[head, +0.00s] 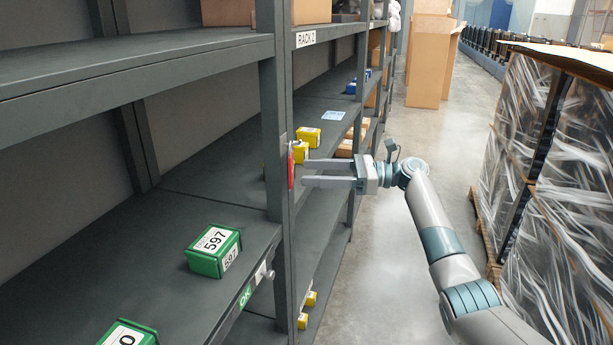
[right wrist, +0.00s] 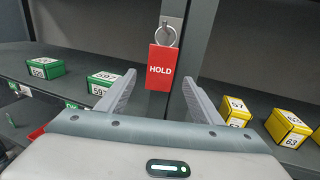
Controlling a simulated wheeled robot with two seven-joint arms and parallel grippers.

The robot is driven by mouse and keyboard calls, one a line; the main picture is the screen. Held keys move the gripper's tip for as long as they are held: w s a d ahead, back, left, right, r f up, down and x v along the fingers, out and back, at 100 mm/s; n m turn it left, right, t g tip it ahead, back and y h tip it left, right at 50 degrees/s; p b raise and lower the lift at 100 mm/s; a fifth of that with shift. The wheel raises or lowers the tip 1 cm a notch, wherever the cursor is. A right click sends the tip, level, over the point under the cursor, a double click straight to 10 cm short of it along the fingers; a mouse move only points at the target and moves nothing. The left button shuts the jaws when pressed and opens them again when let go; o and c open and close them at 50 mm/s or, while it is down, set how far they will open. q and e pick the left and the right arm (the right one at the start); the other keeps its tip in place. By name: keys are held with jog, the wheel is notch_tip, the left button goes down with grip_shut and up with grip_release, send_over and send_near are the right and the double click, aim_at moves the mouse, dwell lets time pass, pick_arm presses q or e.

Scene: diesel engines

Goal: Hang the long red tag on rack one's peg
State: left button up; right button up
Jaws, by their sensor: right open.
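The red tag (head: 291,168), marked HOLD, hangs by a metal ring from a small plate on the grey rack post (head: 275,120). It shows face-on in the right wrist view (right wrist: 161,67), with the ring above it. My left gripper is not in view.
A RACK 2 label (head: 306,39) is on the upper shelf edge right of the post. Green boxes (head: 214,251) stand on the left shelf, yellow boxes (head: 307,137) on the right. A green OK tag (head: 246,296) is at the left shelf's edge. A wrapped pallet (head: 555,170) borders the aisle.

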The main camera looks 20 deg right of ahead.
jog(key=b+v, duration=0.5)
jog(key=v, duration=0.9)
jog(key=shift+d, duration=0.4)
jog(key=shift+s+f, duration=0.1)
